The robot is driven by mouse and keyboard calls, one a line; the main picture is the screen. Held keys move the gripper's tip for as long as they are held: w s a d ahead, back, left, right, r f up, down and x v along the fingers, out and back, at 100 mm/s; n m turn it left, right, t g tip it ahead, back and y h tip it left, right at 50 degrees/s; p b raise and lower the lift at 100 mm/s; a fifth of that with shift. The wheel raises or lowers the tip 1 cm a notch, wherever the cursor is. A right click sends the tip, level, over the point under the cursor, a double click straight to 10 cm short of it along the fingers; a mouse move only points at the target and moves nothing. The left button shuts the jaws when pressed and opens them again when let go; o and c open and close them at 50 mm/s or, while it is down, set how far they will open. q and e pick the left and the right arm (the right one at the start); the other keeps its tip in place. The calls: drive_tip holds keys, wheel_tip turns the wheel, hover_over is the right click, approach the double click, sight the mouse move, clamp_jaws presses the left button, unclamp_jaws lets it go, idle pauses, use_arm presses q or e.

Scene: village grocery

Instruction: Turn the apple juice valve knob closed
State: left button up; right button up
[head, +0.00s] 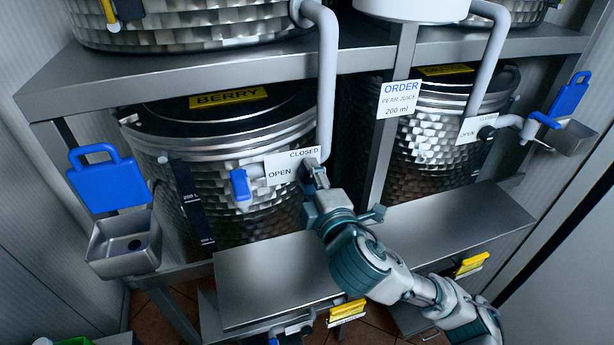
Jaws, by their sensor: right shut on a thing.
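My right gripper (314,176) reaches up from the lower right and is shut at the right end of the valve on the left steel tank (235,215). It holds the valve knob, which is mostly hidden by the fingers. A white sign (290,166) with OPEN at lower left and CLOSED at upper right is beside the gripper. A blue spout handle (240,188) hangs at the valve's left end. The tank's yellow label (228,97) reads BERRY; I see no apple label. My left gripper is not in view.
A steel ledge (280,275) runs below the tanks. A second tank (430,150) with its own valve sign stands right of a post with an ORDER card (398,99) for pear juice, 200 ml. A grey pipe (328,90) passes close above the gripper.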

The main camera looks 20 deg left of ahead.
drive_tip(key=shift+f, duration=0.4)
drive_tip(key=o, duration=1)
drive_tip(key=shift+o, duration=0.7)
drive_tip(key=shift+w+d+r, duration=0.1)
drive_tip(key=shift+d+r, duration=0.05)
drive_tip(key=shift+r, duration=0.05)
drive_tip(key=v, duration=1.2)
drive_tip(key=shift+w, duration=0.1)
